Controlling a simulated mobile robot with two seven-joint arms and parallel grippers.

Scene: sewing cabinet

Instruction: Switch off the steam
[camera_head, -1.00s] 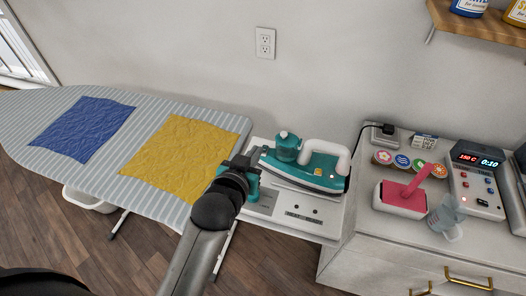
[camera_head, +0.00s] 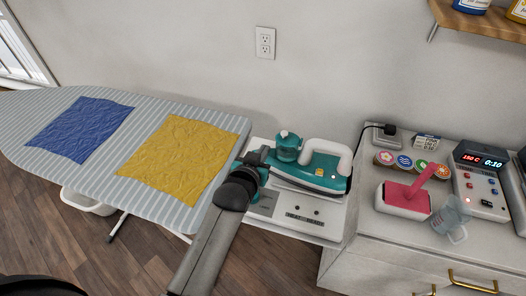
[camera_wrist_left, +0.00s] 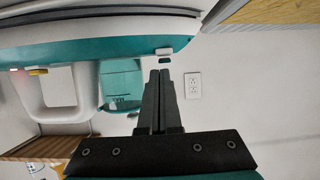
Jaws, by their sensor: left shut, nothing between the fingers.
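The teal iron (camera_head: 318,172) with a white loop handle (camera_head: 341,155) rests on a white stand (camera_head: 300,211) at the right end of the ironing board. A teal knobbed part (camera_head: 288,147) stands at its left end. My left gripper (camera_head: 265,157) is shut and empty, just left of the iron. In the left wrist view its fingertips (camera_wrist_left: 160,74) are close to a small white tab (camera_wrist_left: 165,51) at the edge of the iron (camera_wrist_left: 100,38). Whether they touch is unclear. A small yellow part (camera_wrist_left: 38,72) and a red glow show by the handle. My right gripper is not in view.
The striped ironing board (camera_head: 40,113) bears a blue cloth (camera_head: 82,129) and a yellow cloth (camera_head: 178,160). On the cabinet (camera_head: 375,245) right of the stand are a pink-handled tool (camera_head: 405,198), a clear cup (camera_head: 450,215) and a control box (camera_head: 482,185) with lit digits.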

